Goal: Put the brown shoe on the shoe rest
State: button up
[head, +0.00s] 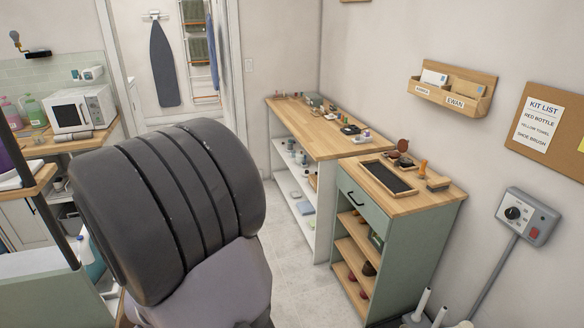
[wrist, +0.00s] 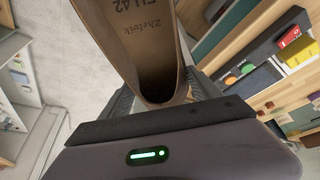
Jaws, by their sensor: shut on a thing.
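The brown shoe (wrist: 148,40) is in the wrist view, between the two dark fingers of my gripper (wrist: 160,88). The shoe's far end runs out of the top of the picture. In the head view my arm's dark link hides the gripper and the shoe. A wood-framed tray with a dark inset (head: 388,178) lies on top of the green cabinet at the right; I cannot tell if it is the shoe rest.
The green cabinet (head: 452,210) has a drawer and open shelves holding small items. A longer wooden-topped bench (head: 310,142) with small objects stands behind it. A wall box (head: 527,215) and white upright posts (head: 421,306) are at the right. Pale floor (head: 300,285) is clear before the cabinets.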

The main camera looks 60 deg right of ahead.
aim_at(386, 178)
jog(key=i+l+z, duration=0.2)
jog(key=l+z, duration=0.2)
jog(key=i+l+z, duration=0.25)
jog(key=z, duration=0.2)
jog(key=i+l+z, duration=0.25)
jog(key=z, duration=0.15)
jog(key=i+l+z, duration=0.1)
jog(key=i+z, duration=0.6)
jog(key=z, duration=0.15)
jog(key=i+z, duration=0.55)
jog(key=z, duration=0.3)
jog(key=i+j+z, duration=0.2)
jog(key=z, duration=0.2)
jog(key=i+j+z, duration=0.25)
jog(key=z, duration=0.15)
